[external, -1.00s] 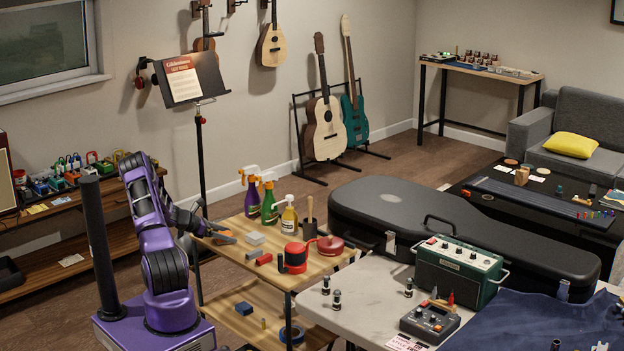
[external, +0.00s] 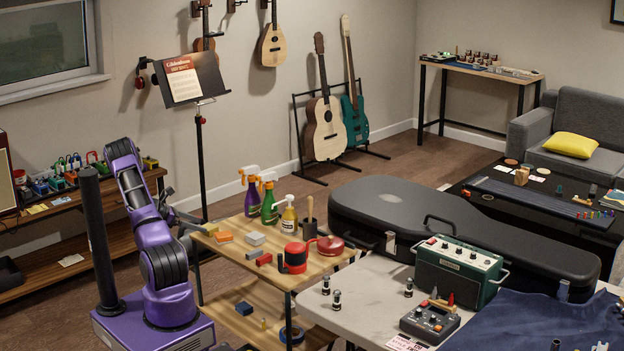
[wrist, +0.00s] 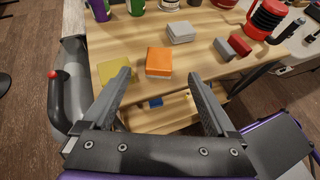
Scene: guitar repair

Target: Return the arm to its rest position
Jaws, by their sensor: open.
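My gripper (wrist: 160,88) shows in the wrist view with its two dark fingers spread wide and nothing between them. It hangs over the near edge of the wooden cart top. In the external view my purple arm is folded upward at the left, and the gripper end (external: 190,229) is partly hidden beside the cart. An orange block (wrist: 159,62) lies on the cart top just beyond the fingertips; it also shows in the external view (external: 223,237).
The cart top (external: 235,253) also holds a grey block (external: 255,239), a red block (external: 264,259), a red cup-like item (external: 294,258) and spray bottles (external: 269,202). A music stand (external: 200,130) rises behind my arm. A guitar case (external: 460,230) lies to the right.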

